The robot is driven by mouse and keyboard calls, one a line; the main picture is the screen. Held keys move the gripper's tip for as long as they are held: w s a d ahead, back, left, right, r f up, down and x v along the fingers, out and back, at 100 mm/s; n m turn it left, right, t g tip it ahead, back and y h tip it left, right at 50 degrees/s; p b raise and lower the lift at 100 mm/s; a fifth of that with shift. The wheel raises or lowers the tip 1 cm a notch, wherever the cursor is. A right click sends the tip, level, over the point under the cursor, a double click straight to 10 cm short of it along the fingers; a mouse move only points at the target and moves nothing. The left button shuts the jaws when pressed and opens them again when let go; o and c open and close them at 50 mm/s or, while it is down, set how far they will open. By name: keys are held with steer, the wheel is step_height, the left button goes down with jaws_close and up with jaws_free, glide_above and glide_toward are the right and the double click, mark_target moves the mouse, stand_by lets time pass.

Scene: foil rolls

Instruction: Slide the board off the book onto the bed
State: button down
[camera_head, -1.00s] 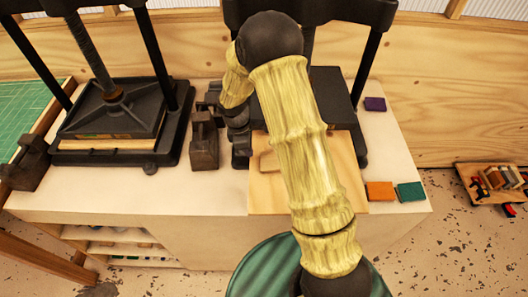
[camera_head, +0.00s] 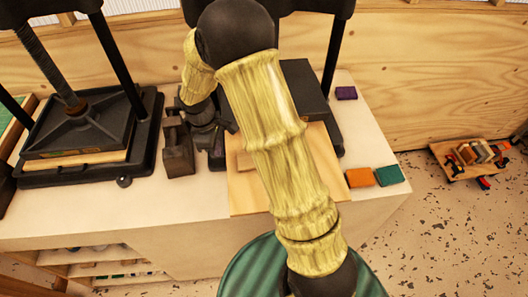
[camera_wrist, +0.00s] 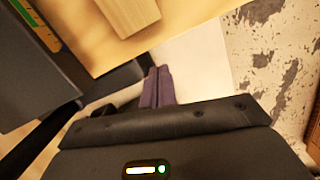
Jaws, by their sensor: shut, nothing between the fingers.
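A pale wooden board (camera_head: 242,196) with a small raised wood block (camera_head: 246,160) on it juts forward from the right-hand press, partly behind my arm. In the wrist view the board (camera_wrist: 85,38) and its block (camera_wrist: 128,12) are at the top left. A green and orange strip (camera_wrist: 34,22), perhaps the book's edge, shows beside a dark plate there. The press bed is mostly hidden. My gripper (camera_wrist: 157,70) is shut and empty, its fingers beside the board's edge in that picture; contact cannot be told. In the head view the gripper (camera_head: 228,128) is at the board's left, largely obscured.
A second black press (camera_head: 80,125) stands at the left, with a dark metal weight (camera_head: 178,150) beside it. Orange (camera_head: 359,178), teal (camera_head: 390,175) and purple (camera_head: 346,93) blocks lie on the counter's right. A low wooden tray (camera_head: 470,158) with items is on the floor.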

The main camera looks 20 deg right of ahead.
steer(key=s+d+r+m+t, duration=0.1)
steer(key=s+d+r+m, duration=0.1)
steer(key=s+r+m, duration=0.1)
steer(key=s+d+r+m+y, duration=0.1)
steer(key=s+d+r+m, duration=0.1)
steer(key=s+m, duration=0.3)
steer(key=s+d+r+m+t, duration=0.1)
steer(key=s+d+r+m, duration=0.2)
steer(key=s, duration=0.5)
steer(key=shift+d+r+m+t+b, duration=0.3)
steer(key=shift+d+m+b, duration=0.1)
steer(key=shift+d+m, duration=0.35)
steer(key=shift+w, duration=0.1)
